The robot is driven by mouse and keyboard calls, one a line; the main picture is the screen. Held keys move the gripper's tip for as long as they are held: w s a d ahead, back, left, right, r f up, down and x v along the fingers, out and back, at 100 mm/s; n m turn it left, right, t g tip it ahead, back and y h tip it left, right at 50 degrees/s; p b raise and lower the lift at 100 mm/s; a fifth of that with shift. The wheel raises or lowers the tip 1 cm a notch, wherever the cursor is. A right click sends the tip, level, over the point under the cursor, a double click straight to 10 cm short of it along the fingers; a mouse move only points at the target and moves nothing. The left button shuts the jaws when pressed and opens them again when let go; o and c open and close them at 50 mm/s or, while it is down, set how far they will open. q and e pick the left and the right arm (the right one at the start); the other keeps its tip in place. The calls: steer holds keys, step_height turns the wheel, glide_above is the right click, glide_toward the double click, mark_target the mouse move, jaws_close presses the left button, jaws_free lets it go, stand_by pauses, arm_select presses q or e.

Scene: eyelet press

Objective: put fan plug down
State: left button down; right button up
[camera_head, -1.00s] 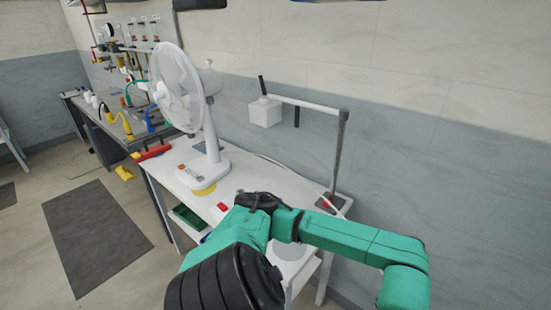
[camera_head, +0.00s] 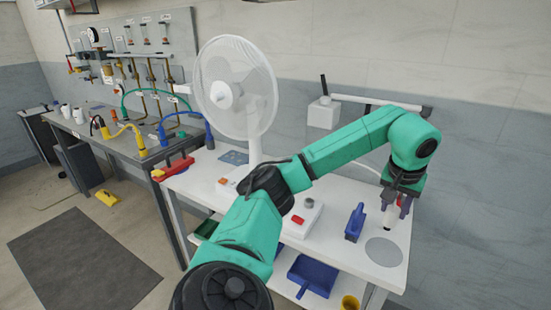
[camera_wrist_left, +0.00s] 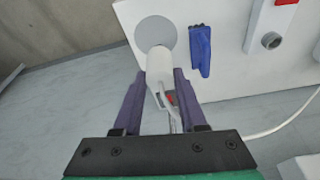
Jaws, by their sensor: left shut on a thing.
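My left gripper (camera_head: 400,198) is over the right end of the white table (camera_head: 330,258), pointing down. It is shut on the white fan plug (camera_head: 388,217), which hangs below the fingers. In the left wrist view the plug (camera_wrist_left: 159,66) sits between the purple fingers of the left gripper (camera_wrist_left: 160,85), with a white cord at its near end. A round grey disc (camera_head: 384,252) lies on the tabletop close to the plug's lower end. I cannot tell whether the plug touches the table. The white fan (camera_head: 236,88) stands farther left, its base partly hidden by my arm. My right gripper is out of view.
A blue upright object (camera_head: 355,222) stands just left of the plug. A device with a red button (camera_head: 298,219) is farther left. A blue bin (camera_head: 313,275) and a yellow cup (camera_head: 349,302) are below the tabletop. A workbench with hoses (camera_head: 150,152) stands at left.

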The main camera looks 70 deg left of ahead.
arm_select(q)
steer(key=s+a+r+n+b, duration=0.1)
steer(key=s+a+r+n, duration=0.1)
steer(key=a+r, duration=0.4)
steer(key=f+b, duration=0.1)
steer(key=f, duration=0.5)
steer(key=d+f+b, duration=0.1)
steer(key=f, duration=0.5)
steer(key=f+b, duration=0.1)
steer(key=f, duration=0.5)
steer(key=shift+w+d+f, duration=0.15)
steer(key=shift+w+d, duration=0.05)
steer(key=shift+d, duration=0.1)
steer(key=shift+f, duration=0.4)
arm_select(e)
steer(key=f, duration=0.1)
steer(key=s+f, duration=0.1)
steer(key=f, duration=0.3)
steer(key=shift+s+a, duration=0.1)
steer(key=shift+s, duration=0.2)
arm_select(q)
steer(key=shift+c, duration=2.3)
jaws_free()
steer(key=shift+f, duration=0.1)
